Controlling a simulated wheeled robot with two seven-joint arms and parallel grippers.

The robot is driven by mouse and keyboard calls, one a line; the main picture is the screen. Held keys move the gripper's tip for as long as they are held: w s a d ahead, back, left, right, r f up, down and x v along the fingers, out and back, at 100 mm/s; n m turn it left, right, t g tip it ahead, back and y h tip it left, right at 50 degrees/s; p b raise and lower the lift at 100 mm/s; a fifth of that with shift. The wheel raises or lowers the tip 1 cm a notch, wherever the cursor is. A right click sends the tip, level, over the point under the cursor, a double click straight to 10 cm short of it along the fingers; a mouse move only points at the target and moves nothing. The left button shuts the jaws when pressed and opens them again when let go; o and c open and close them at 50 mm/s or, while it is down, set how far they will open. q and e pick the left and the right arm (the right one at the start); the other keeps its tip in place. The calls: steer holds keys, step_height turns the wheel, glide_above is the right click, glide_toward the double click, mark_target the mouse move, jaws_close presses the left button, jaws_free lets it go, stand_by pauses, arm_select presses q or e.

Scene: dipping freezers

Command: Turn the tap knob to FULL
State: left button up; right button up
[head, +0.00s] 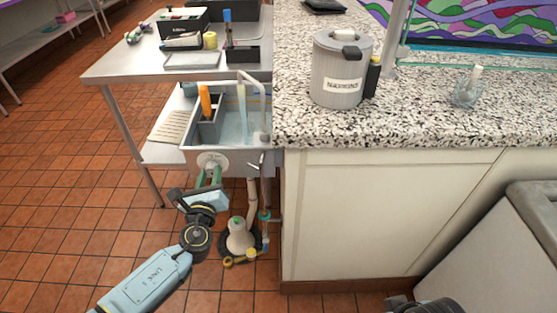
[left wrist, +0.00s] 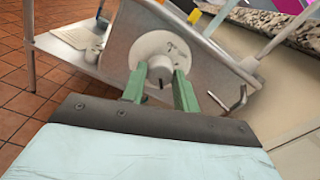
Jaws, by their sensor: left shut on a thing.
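The tap knob (left wrist: 160,67) is a small grey-white cylinder with a dark mark, in the middle of a round white dial plate (left wrist: 158,48) on the front of the metal sink. The dial's markings are too small to read. In the head view the dial plate (head: 212,162) shows on the sink front, left of the counter. My left gripper (left wrist: 158,84) is shut on the knob, one green finger on each side. In the head view the left gripper (head: 209,176) reaches up to the dial from below. The right gripper is not clearly seen; only a dark part of my right arm shows at the bottom edge.
The sink basin (head: 258,128) holds water and an orange-handled tool (head: 205,101). A bent metal lever (left wrist: 238,98) sticks out right of the dial. Pipes and a white bottle-shaped thing (head: 238,236) stand below. The granite counter (head: 420,120) with a cabinet is at right.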

arm_select(q)
steer(key=shift+r+m+p, duration=0.1)
steer(key=shift+m+p, duration=0.7)
steer(key=shift+m, duration=0.3)
steer(key=shift+m+p, duration=0.3)
steer(key=shift+m, duration=0.6)
steer(key=m+p, duration=0.1)
steer(key=m, duration=0.1)
steer(key=shift+m+p, duration=0.4)
steer(key=o, duration=0.8)
